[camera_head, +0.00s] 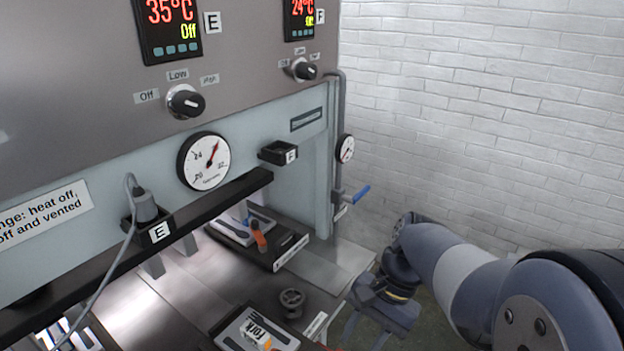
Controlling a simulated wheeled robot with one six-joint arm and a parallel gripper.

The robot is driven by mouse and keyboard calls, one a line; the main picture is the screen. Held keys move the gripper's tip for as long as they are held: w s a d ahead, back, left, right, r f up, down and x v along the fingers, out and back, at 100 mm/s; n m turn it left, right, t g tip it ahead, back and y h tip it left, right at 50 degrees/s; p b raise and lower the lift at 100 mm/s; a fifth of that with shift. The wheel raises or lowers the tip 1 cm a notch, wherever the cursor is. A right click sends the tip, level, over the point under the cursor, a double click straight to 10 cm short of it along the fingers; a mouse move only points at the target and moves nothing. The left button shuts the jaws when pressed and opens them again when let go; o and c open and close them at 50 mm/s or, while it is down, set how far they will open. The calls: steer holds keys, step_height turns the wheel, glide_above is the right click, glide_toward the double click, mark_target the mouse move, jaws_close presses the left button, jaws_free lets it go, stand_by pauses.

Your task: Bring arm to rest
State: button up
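My arm (465,275) reaches in from the lower right and stands in front of the white brick wall. My gripper (372,325) is at its end, low in the picture, right of the press bench and pointing downward. It is apart from the press and the blue-handled valve. The fingers run down toward the bottom edge of the picture, with a gap between them. I see nothing held between them.
The press (80,90) has displays, knobs and a gauge (204,161). A blue valve handle (361,194) juts out near my arm. The brick wall (480,100) stands behind.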

steer(key=x, duration=1)
steer(key=shift+a+f, duration=0.15)
steer(key=shift+f, duration=0.15)
steer(key=shift+w+a, duration=0.6)
